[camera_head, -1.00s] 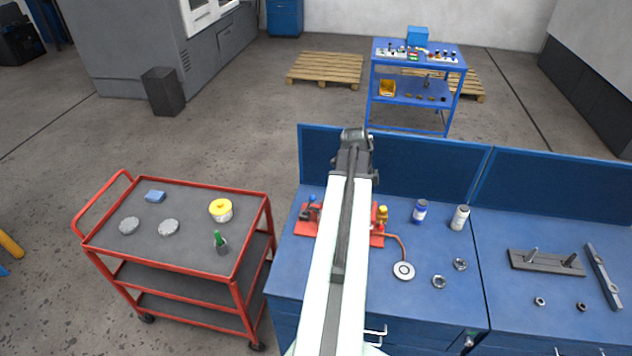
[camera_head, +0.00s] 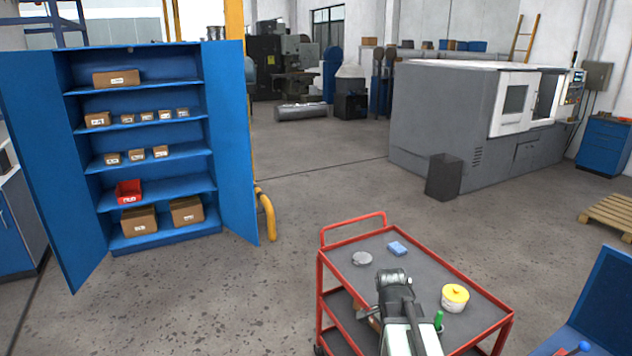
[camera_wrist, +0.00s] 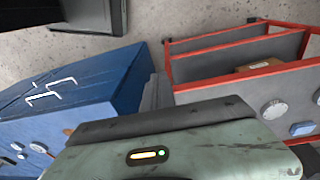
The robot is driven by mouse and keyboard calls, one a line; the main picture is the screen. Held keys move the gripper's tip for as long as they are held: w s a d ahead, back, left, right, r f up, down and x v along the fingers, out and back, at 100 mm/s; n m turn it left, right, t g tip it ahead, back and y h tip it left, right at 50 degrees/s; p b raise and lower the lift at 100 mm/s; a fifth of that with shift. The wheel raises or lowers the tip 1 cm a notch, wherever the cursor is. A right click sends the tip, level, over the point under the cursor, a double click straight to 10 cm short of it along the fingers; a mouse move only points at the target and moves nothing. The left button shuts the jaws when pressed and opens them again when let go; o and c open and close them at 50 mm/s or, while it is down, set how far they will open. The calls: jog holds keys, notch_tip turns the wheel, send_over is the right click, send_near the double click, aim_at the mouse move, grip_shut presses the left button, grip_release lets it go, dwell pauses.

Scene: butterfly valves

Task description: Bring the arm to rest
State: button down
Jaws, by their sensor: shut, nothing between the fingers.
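My arm (camera_head: 400,305) rises from the bottom of the head view, with its dark joint (camera_head: 392,280) in front of the red cart (camera_head: 352,235). It hides part of the cart's top; I cannot tell any contact. My gripper's fingers do not show in either view. In the wrist view a worn grey-green housing (camera_wrist: 180,145) with a small lit display fills the lower middle. Beyond it are a blue bench (camera_wrist: 90,95) with handles and the red cart (camera_wrist: 240,87).
On the cart are a grey disc (camera_head: 362,258), a blue block (camera_head: 398,248), a yellow-lidded tub (camera_head: 455,298) and a green item (camera_head: 438,320). An open blue cabinet (camera_head: 160,245) stands left. A machine (camera_head: 450,120) and bin (camera_head: 443,177) stand behind. The floor between is clear.

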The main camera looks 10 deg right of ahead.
jog(key=s+a+f+n+y+b, duration=0.1)
jog(key=a+f+n, duration=0.1)
jog(key=a+n, duration=0.8)
jog(key=n, duration=0.4)
jog(key=shift+s+a+f, duration=0.25)
jog(key=shift+a+f, duration=0.1)
jog(key=shift+f, duration=0.05)
